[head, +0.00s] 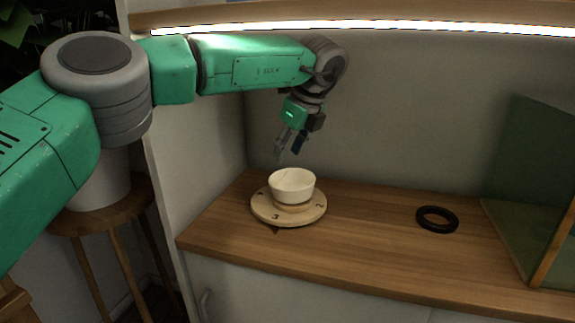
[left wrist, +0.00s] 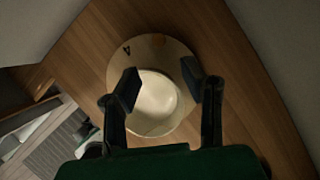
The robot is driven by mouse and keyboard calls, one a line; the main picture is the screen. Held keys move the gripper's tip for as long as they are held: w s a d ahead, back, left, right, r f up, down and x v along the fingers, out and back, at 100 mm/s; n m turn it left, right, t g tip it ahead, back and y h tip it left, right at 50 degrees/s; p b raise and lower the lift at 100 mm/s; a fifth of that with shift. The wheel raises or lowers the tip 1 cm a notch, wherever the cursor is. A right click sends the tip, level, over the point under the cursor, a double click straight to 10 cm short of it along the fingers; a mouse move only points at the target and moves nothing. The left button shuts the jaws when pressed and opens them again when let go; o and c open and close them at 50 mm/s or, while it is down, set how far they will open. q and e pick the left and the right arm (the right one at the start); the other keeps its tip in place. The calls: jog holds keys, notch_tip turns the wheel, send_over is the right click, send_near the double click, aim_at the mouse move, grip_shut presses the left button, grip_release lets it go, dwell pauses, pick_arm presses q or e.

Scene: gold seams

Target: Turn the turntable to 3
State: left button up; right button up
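The round pale wooden turntable (head: 262,211) stands on the wooden counter, with dark numerals on its rim. The 3 faces front, close to a small dark pointer (head: 276,230) on the counter; the 2 is at the right and another numeral at the back left. A cream bowl (head: 291,184) sits upright on the turntable. In the left wrist view the bowl (left wrist: 156,105) lies below the fingers, and the turntable rim (left wrist: 150,47) shows a 4. My left gripper (head: 285,152) is open and empty, above and behind the bowl. My right gripper is out of view.
A black ring (head: 437,219) lies on the counter (head: 370,235) to the right. A greenish panel with a wooden edge (head: 528,190) stands at the far right. A wall is behind and a side panel at the left. The counter between turntable and ring is clear.

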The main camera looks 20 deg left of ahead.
pick_arm(q)
jog(key=shift+w+a+f, duration=0.2)
jog(key=shift+a+f, duration=0.05)
jog(key=shift+a, duration=0.2)
jog(key=shift+w+a+f, duration=0.2)
jog(key=shift+a, duration=0.2)
jog(key=b+x, duration=0.1)
jog(key=x, duration=0.1)
jog(key=d+b+x, duration=0.1)
jog(key=b+x, duration=0.1)
jog(key=x, duration=0.1)
jog(key=shift+f, duration=0.4)
jog(key=shift+w+a+f, duration=0.15)
jog(key=shift+a+f, duration=0.1)
jog(key=shift+f, duration=0.05)
jog(key=shift+a, duration=0.4)
grip_shut()
jog(key=shift+d, duration=0.2)
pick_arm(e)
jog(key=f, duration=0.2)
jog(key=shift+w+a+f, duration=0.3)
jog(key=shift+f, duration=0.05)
